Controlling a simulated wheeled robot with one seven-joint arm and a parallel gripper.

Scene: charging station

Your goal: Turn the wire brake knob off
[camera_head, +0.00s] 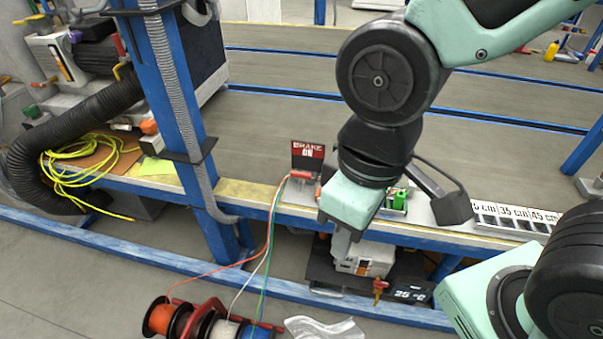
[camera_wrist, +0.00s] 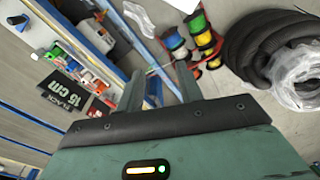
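The black and red BRAKE sign (camera_head: 307,154) stands on the bench in the head view. A small red part (camera_head: 302,174) sits just below it, where the orange, white and green wires meet the bench. I cannot tell the knob itself or its setting. My gripper (camera_head: 345,238) hangs just right of the sign, pointing down, its fingers largely hidden by the mint hand. In the wrist view my gripper (camera_wrist: 160,78) has two grey fingers apart, with nothing held between them. Small red, white and green parts (camera_wrist: 82,72) on the bench lie left of the fingers.
Wire spools (camera_head: 205,322) stand on the floor in front. A blue post (camera_head: 165,90) rises left of the sign. A white box (camera_head: 365,258) is below the bench edge. Length labels (camera_head: 513,216) lie at right. Yellow cable (camera_head: 80,165) is coiled at left.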

